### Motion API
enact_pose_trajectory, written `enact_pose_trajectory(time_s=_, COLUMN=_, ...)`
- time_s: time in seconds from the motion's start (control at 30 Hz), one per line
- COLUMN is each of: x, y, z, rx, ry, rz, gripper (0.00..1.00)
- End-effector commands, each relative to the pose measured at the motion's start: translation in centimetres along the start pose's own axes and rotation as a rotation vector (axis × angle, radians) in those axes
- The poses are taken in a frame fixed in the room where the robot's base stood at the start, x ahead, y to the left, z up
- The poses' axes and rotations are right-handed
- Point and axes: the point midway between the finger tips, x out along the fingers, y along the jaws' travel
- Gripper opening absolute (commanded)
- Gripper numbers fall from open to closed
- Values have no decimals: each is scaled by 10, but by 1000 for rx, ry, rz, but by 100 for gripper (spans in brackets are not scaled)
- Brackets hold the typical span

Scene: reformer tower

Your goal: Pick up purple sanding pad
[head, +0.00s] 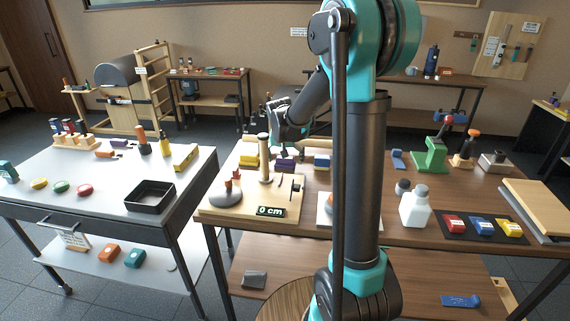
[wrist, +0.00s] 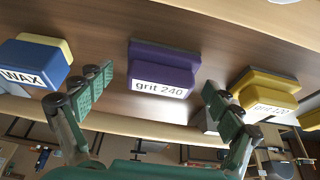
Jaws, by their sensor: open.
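The purple sanding pad (wrist: 162,68) is a block with a white label reading "grit 240". In the wrist view it sits on the brown wooden table, between my gripper's fingers but farther out from the tips. In the head view the purple pad (head: 285,165) is on the table below my gripper, partly hidden. My gripper (wrist: 152,98) is open and empty, with its green fingers spread to either side of the pad. In the head view my gripper (head: 277,112) is over the back part of the table.
A blue and cream "WAX" block (wrist: 35,65) lies left of the pad; a yellow grit pad (wrist: 268,92) lies right, close to the right finger. A wooden board with a post (head: 264,160) stands in front of the pads. A white bottle (head: 414,207) stands farther right.

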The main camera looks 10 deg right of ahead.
Motion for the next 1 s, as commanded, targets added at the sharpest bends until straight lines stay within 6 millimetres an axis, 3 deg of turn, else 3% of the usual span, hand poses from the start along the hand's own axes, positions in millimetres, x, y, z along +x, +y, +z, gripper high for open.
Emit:
enact_pose_trajectory(time_s=0.07, x=0, y=0, z=0, rx=0, ry=0, rz=0, gripper=89)
enact_pose_trajectory(time_s=0.47, x=0, y=0, z=0, rx=0, ry=0, rz=0, gripper=39)
enact_pose_trajectory(time_s=0.77, x=-2, y=0, z=-1, rx=0, ry=0, rz=0, gripper=38)
enact_pose_trajectory(time_s=1.0, x=-19, y=0, z=-8, rx=0, ry=0, rz=0, gripper=38)
